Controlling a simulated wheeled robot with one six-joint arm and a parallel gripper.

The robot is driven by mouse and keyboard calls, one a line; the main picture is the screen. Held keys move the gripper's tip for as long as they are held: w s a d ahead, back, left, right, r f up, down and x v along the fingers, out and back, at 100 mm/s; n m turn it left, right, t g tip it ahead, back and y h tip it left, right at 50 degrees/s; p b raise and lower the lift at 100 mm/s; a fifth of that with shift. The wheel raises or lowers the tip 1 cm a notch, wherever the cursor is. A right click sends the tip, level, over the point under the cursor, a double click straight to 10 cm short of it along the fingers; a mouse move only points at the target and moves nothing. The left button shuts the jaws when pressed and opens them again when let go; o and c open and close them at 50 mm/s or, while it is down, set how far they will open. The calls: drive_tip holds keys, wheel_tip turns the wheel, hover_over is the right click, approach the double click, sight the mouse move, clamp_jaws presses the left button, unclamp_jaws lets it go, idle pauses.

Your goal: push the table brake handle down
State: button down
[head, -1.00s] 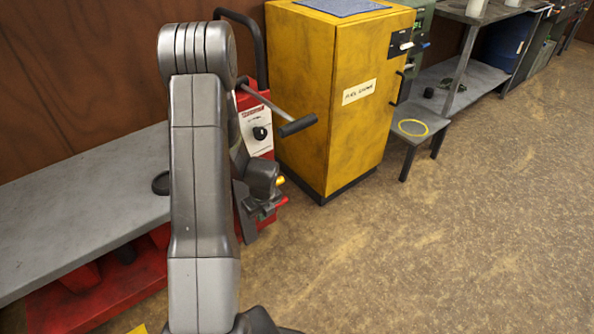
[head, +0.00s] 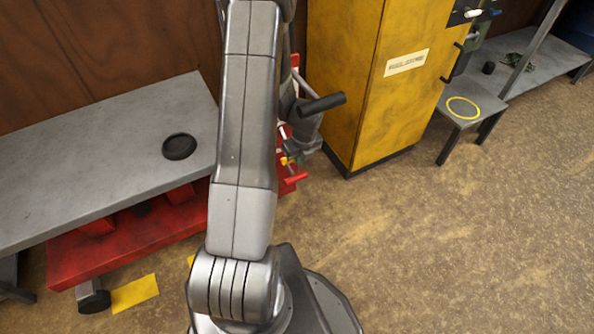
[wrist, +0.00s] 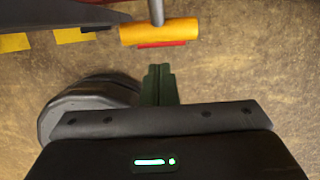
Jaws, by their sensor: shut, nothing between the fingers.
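In the wrist view a yellow-orange crossbar handle (wrist: 159,31) on a grey stem spans the top middle. A red bar (wrist: 162,44) shows just beyond its lower edge. In the head view a small yellow handle (head: 284,160) and a red handle (head: 296,178) stick out low beside the red lift. I cannot tell which one is the table brake handle. My gripper (wrist: 159,73) is shut and empty. Its dark fingertips appear just below the crossbar in the wrist view, with a visible gap. In the head view my arm hides much of the lift, and the fingertips are not clear.
A black-gripped lever (head: 322,104) projects from the lift, higher up. The grey lift table (head: 90,150) bears a round black dish (head: 179,146). A yellow cabinet (head: 385,90) stands right of the lift. The floor (head: 450,250) at right is open.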

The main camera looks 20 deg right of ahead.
sight(296, 177)
drive_tip(key=shift+f, duration=0.1)
drive_tip(key=f+b, duration=0.3)
drive_tip(key=w+f+b, duration=0.1)
drive_tip(key=f+b, duration=0.2)
drive_tip(key=w+f+b, duration=0.1)
drive_tip(key=f+b, duration=0.2)
drive_tip(key=shift+f, duration=0.35)
idle(0.3)
